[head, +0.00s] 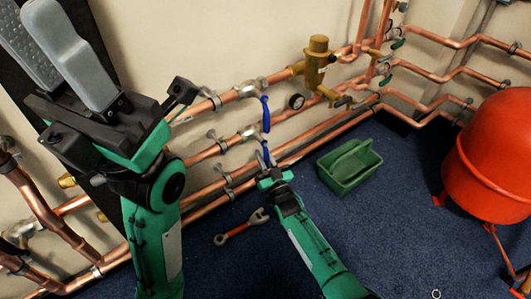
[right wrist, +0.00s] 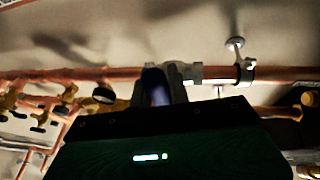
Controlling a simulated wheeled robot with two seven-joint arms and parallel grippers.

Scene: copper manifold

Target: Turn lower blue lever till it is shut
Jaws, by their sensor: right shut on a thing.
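The lower blue lever (head: 265,151) hangs from a valve (head: 251,132) on the middle copper pipe. My right gripper (head: 265,162) reaches up from below and is shut on this lever, hiding part of it. In the right wrist view the blue lever (right wrist: 155,88) shows blurred between the fingers, below the grey valve body (right wrist: 187,72). The upper blue lever (head: 266,114) hangs straight down from the pipe above, apart from the gripper. My left gripper (head: 35,15) is raised at the upper left, empty, its grey fingers a little apart.
A green tool caddy (head: 350,168) stands on the blue carpet, right of my right arm. A wrench (head: 241,227) lies on the floor to the left. A red tank (head: 492,160) stands at the right. Copper pipes and a brass fitting (head: 317,65) line the wall.

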